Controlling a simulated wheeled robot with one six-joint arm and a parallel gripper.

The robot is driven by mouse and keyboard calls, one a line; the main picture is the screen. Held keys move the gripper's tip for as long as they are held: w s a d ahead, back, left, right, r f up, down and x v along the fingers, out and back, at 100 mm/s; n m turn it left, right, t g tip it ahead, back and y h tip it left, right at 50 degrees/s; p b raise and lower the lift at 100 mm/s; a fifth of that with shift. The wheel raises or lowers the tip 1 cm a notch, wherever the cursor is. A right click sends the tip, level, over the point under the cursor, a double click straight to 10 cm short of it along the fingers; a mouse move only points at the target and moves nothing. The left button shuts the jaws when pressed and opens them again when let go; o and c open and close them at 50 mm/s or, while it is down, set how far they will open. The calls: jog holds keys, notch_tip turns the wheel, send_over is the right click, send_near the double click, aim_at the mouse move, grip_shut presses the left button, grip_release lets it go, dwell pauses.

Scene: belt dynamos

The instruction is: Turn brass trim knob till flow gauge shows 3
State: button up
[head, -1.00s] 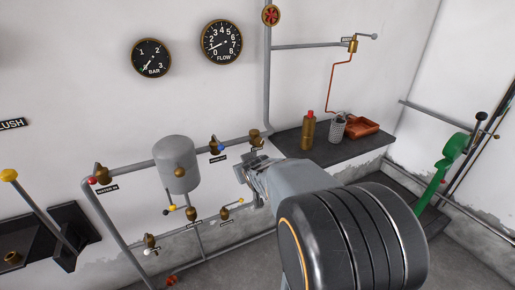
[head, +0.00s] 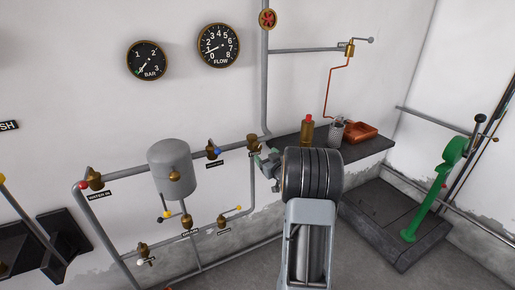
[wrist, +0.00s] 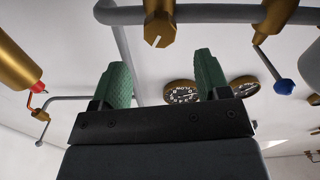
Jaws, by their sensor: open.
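The brass trim knob (head: 253,141) sits on the wall pipe in the head view. In the wrist view the brass knob (wrist: 158,28), with a pale line on its face, is at the top, beyond and between the fingertips. My gripper (head: 267,163) is just below and right of the knob in the head view. In the wrist view my gripper (wrist: 164,75) has its green-padded fingers wide apart, with nothing between them, apart from the knob. The flow gauge (head: 218,45) is on the wall; its needle points low left, near 1.
A bar gauge (head: 147,60) hangs left of the flow gauge. Another brass valve with a blue-tipped lever (head: 214,150) is left on the same pipe. A grey tank (head: 170,168) stands further left. A dark shelf (head: 365,150) with a brass bottle (head: 307,132) is at right.

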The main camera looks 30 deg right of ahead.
aim_at(258, 148)
jog(key=w, duration=0.5)
jog(key=w+d, duration=0.1)
jog(key=w, duration=0.1)
jog(key=shift+w+p, duration=0.3)
jog(key=shift+w, duration=0.05)
jog(key=c, duration=0.9)
